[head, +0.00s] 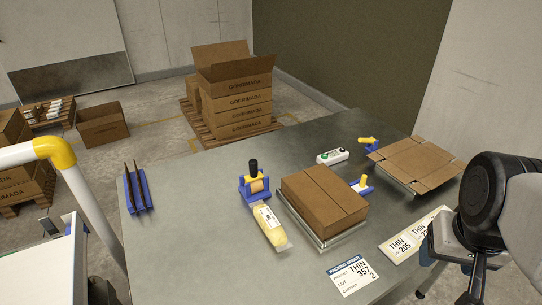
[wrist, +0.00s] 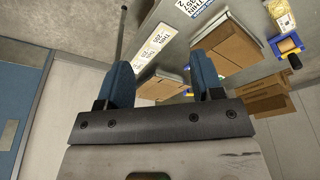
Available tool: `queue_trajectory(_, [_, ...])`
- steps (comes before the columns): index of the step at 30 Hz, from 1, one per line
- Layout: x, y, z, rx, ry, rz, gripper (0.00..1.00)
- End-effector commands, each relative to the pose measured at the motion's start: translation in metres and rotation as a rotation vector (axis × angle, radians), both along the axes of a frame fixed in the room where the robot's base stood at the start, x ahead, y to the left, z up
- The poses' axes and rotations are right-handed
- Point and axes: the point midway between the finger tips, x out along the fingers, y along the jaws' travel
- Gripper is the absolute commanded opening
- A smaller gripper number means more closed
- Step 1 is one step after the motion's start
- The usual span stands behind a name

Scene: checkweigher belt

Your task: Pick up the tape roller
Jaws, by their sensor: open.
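The tape roller (head: 256,185), with a black upright handle and a tan roll, sits in a blue holder on the grey table, left of the closed carton. It also shows at the upper right of the wrist view (wrist: 289,44). My gripper (wrist: 164,80) has two blue fingers spread apart with nothing between them. In the head view my arm's end is at the right edge, far to the right of the tape roller and beyond the carton; its fingertips are not clear there.
A closed carton (head: 324,200) on a metal plate stands right of the roller. A yellow bag (head: 270,226) lies just in front of it. Flattened cardboard (head: 418,163), yellow-handled tools (head: 362,184) and labels (head: 352,277) lie rightward. A blue rack (head: 138,193) stands left; table between is clear.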

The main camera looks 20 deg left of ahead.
Motion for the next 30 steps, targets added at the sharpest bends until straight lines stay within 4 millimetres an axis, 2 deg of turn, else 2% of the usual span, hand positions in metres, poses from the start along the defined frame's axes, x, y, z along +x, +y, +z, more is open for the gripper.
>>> queue_trajectory(5, [0.007,0.003,0.002,-0.003,0.003,0.02,0.61])
queue_trajectory(11, [0.033,0.013,0.009,-0.013,0.017,0.101,0.61])
queue_trajectory(20, [0.099,0.049,0.02,-0.041,0.049,0.313,0.61])
queue_trajectory(30, [0.176,0.106,0.02,-0.072,0.082,0.569,0.61])
